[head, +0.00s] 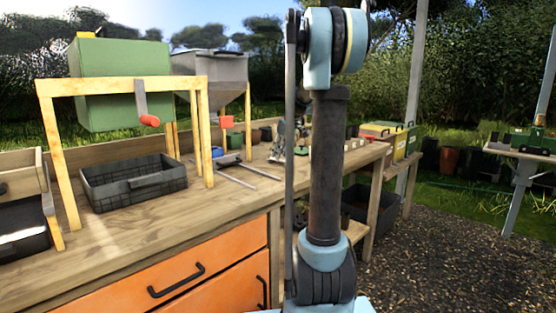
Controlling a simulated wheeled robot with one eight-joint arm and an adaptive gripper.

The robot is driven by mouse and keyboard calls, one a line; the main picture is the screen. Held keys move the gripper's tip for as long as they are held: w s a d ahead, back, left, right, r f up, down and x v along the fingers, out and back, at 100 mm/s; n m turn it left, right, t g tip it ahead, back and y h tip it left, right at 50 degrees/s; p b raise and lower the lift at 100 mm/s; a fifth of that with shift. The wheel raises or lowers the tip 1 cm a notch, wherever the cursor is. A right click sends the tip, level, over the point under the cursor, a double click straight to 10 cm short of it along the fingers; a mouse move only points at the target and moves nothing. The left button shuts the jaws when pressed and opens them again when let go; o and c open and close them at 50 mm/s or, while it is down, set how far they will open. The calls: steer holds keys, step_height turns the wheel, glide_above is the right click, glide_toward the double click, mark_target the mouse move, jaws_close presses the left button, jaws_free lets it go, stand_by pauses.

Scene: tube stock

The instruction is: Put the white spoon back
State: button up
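I cannot make out a white spoon anywhere in the head view. My gripper is out of the picture; only links of my arm show, rising through the middle and hiding part of the bench and garden behind them. The wooden workbench (165,232) runs from the lower left toward the back right. A cluster of small items on its far part is too small to tell apart.
On the bench stand a black crate (135,187), a yellow frame with a green box (120,85), and a grey hopper (210,70). Orange drawers (205,285) are shut below. Gravel ground (440,260) lies open at right, before a small table (525,152).

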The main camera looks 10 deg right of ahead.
steer(key=v, duration=0.9)
steer(key=shift+f, duration=0.1)
